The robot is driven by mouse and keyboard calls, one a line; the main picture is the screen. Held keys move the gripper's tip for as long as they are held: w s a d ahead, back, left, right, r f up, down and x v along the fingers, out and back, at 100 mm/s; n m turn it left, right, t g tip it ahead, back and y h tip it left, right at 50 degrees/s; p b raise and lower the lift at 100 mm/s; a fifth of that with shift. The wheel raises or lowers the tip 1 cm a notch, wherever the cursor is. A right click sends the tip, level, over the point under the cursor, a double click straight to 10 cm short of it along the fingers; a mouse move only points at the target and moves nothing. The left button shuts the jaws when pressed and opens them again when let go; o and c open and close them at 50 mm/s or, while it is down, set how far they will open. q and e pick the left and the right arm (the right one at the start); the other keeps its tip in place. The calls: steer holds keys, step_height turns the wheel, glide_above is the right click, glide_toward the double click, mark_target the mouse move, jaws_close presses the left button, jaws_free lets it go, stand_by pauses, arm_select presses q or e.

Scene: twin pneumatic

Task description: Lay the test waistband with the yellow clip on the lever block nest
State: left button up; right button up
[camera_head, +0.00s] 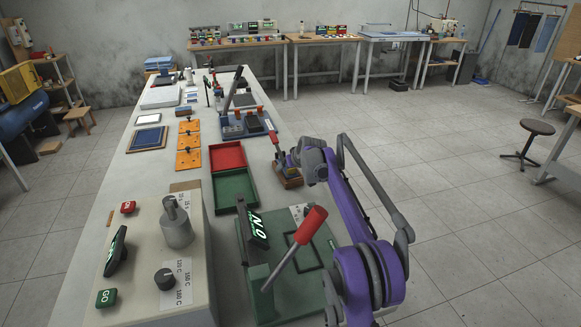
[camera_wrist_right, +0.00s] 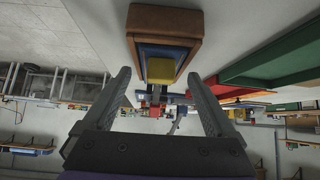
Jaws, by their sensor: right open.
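A brown wooden block (camera_wrist_right: 165,20) with a dark blue piece (camera_wrist_right: 150,50) on it lies at the top of the right wrist view. A yellow clip (camera_wrist_right: 161,70) shows at the end of the blue piece. My right gripper (camera_wrist_right: 157,76) is open, its fingers on either side of the clip in the picture; contact cannot be told. In the head view the brown block (camera_head: 290,181) lies under my right wrist, with the clip not clearly visible. The green lever block (camera_head: 263,292) with a red handle (camera_head: 311,225) and a square outline on its green plate stands in front. My left gripper is out of view.
A red tray (camera_head: 227,157) and a green tray (camera_head: 234,190) lie left of the brown block. A control box (camera_head: 160,260) with a grey knob stands front left. Orange plates (camera_head: 188,141) and a blue fixture (camera_head: 245,125) lie further back.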

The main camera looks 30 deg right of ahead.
steer(key=v, duration=1.2)
